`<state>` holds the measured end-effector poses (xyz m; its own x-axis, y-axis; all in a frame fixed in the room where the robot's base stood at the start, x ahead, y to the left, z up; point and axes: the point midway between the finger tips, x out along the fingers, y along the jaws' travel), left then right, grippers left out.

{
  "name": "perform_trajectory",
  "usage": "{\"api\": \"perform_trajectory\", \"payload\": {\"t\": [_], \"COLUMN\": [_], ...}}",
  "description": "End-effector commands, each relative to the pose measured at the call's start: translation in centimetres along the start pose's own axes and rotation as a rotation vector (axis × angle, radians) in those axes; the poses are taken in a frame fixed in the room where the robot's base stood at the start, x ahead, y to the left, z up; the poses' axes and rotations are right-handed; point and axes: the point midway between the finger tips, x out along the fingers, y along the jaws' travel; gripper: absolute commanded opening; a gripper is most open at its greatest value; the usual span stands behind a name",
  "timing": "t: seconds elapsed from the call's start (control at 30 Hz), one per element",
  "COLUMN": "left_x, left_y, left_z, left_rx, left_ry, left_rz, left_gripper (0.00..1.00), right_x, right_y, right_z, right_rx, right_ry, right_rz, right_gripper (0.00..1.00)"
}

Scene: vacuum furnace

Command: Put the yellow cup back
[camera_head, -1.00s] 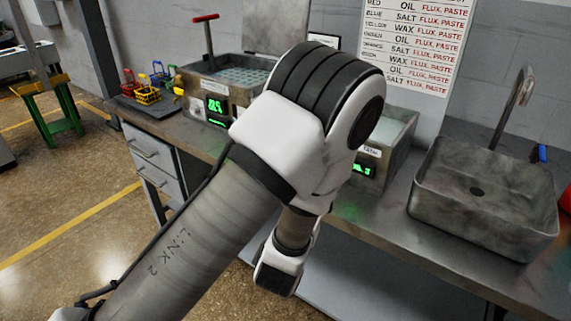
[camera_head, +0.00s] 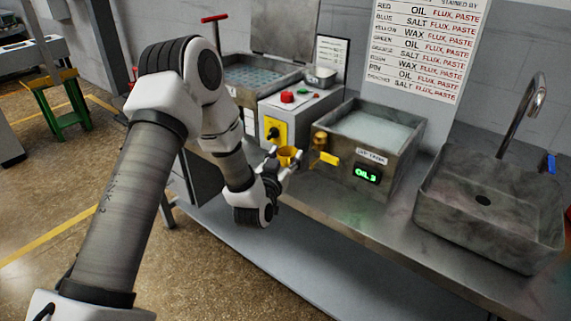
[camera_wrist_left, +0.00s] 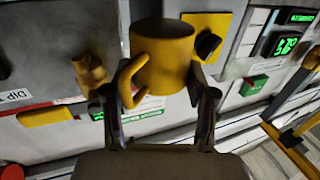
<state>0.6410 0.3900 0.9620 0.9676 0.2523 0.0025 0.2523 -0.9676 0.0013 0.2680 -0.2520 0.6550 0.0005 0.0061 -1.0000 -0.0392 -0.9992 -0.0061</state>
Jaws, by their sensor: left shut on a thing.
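The yellow cup (camera_head: 288,155) is in my left gripper (camera_head: 283,163), held above the front edge of the metal counter, in front of the grey control box. It looks about upright in the head view. In the left wrist view the cup (camera_wrist_left: 166,58) sits between the two fingers (camera_wrist_left: 158,110), with its curved handle toward the left finger. The fingers are shut on it. Its inside cannot be seen well. My right gripper is not in view.
The control box (camera_head: 300,108) has a red button and a yellow switch plate. Right of it, a brass tap with a yellow lever (camera_head: 329,159) sticks out from a tank (camera_head: 398,148) reading "OIL 3". A sink (camera_head: 430,205) stands at right. Counter between tank and sink is clear.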

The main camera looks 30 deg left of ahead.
Motion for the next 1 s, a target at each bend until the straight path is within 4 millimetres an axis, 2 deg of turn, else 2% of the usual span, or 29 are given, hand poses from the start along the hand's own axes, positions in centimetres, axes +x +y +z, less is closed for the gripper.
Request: {"api": "perform_trajectory", "payload": {"t": [0.1, 0.2, 0.53, 0.57, 0.6, 0.63, 0.9, 1.0], "left_x": [0.0, 0.0, 0.0, 0.0, 0.0, 0.0, 0.0, 0.0], "left_y": [0.0, 0.0, 0.0, 0.0, 0.0, 0.0, 0.0, 0.0], "left_z": [2.1, 3.3, 3.8, 3.8, 3.7, 3.7, 3.6, 3.0], "left_rx": [0.004, 0.002, 0.0, 0.0, 0.0, 0.0, 0.0, 0.0], "left_ry": [-0.005, -0.004, -0.001, -0.002, -0.002, -0.002, -0.002, -0.002], "left_rz": [0.002, 0.001, 0.001, 0.001, 0.001, 0.001, 0.001, 0.001], "left_gripper": [0.18, 0.18, 0.18, 0.6, 0.74, 0.81, 0.81, 0.81], "right_x": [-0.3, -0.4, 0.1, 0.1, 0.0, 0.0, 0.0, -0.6], "right_y": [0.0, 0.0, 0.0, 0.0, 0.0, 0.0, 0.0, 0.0], "right_z": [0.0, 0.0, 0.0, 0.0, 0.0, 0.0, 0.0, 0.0], "right_rx": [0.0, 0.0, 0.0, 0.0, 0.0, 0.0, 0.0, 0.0], "right_ry": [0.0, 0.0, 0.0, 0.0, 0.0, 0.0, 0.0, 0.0], "right_rz": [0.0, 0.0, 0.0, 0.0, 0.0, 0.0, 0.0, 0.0], "right_gripper": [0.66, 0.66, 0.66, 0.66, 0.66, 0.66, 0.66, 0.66]}}
